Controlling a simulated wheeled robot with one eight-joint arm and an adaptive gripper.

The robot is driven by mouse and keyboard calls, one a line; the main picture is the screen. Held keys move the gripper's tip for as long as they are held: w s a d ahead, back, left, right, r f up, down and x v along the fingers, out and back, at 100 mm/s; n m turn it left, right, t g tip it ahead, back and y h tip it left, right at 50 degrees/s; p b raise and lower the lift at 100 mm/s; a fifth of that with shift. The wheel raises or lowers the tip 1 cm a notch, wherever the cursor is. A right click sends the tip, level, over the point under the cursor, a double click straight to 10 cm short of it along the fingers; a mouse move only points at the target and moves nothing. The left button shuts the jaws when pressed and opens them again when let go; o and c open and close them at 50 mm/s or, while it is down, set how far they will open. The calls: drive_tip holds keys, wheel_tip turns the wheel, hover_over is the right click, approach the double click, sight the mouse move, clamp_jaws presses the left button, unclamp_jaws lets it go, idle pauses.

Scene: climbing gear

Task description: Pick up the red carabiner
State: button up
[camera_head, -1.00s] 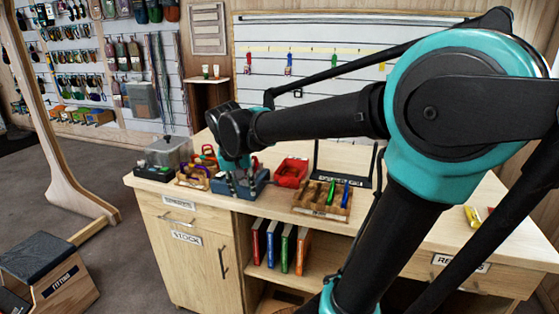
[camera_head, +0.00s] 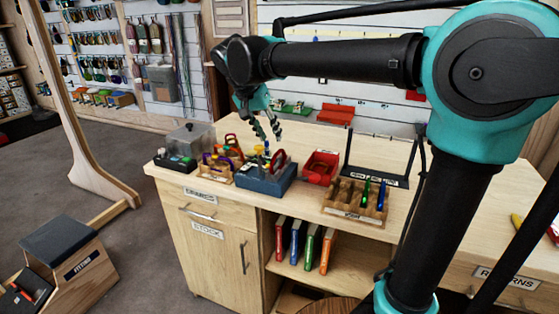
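A red carabiner (camera_head: 278,160) stands up out of the blue bin (camera_head: 266,185) on the counter, at the bin's right side. Smaller yellow and blue items show beside it in the bin. My gripper (camera_head: 269,137) is above the bin, pointing down, with its two dark fingers apart. I see nothing between the fingers. The fingertips are a little above the red carabiner and left of it in the picture. Another red item (camera_head: 231,142) stands behind the wooden tray, too small to identify for sure.
A wooden tray with purple gear (camera_head: 218,175) and a lidded clear box (camera_head: 191,139) stand left of the blue bin. A red bin (camera_head: 321,167), a wooden slotted tray (camera_head: 352,208) and a black stand (camera_head: 378,176) stand to the right.

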sight(277, 153)
drive_tip(key=x, duration=0.4)
drive_tip(key=shift+w+f, duration=0.1)
drive_tip(key=shift+f, duration=0.2)
drive_tip(key=shift+w+a+x, duration=0.1)
drive_tip(key=shift+w+x, duration=0.05)
drive_tip(key=shift+x, duration=1.2)
drive_tip(key=shift+w+a+x, duration=0.1)
drive_tip(key=shift+a+x, duration=0.05)
drive_tip(key=shift+x, duration=1.2)
clamp_jaws()
